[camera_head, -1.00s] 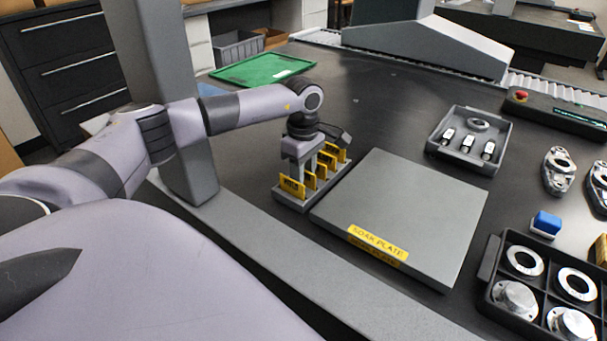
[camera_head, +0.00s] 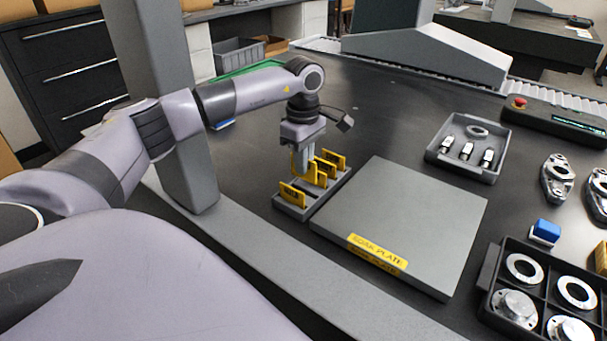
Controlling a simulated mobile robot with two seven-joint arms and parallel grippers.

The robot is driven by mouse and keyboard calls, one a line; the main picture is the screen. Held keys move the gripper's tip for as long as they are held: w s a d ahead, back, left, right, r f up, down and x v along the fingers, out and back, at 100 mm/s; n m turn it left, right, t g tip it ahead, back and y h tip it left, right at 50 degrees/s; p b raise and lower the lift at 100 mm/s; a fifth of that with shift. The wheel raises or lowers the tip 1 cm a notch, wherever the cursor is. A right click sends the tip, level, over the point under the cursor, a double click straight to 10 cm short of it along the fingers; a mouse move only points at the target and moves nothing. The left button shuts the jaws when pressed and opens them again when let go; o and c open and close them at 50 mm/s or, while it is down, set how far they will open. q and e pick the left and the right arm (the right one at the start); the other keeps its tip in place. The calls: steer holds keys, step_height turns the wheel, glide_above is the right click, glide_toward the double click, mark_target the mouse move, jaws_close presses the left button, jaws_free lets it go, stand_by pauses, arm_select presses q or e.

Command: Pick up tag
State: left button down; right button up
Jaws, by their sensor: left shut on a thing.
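A grey rack (camera_head: 290,207) on the dark table holds several upright yellow tags, with the front tag (camera_head: 292,195) at its near end and another tag (camera_head: 335,159) at its far end. My left gripper (camera_head: 304,168) points down above the rack and is shut on a yellow tag (camera_head: 297,164), which is partly covered by the fingers. The held tag is raised above the rack's slots, though it overlaps the tags behind it in this view. My right gripper is out of view.
A grey soak plate (camera_head: 410,220) lies right of the rack. A grey upright post stands left of the rack. The table behind the rack is clear.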

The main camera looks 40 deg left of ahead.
arm_select(q)
step_height(320, 180, up, 19)
steer(key=p, duration=0.6)
steer(key=shift+p, duration=0.4)
steer(key=shift+f, duration=0.15)
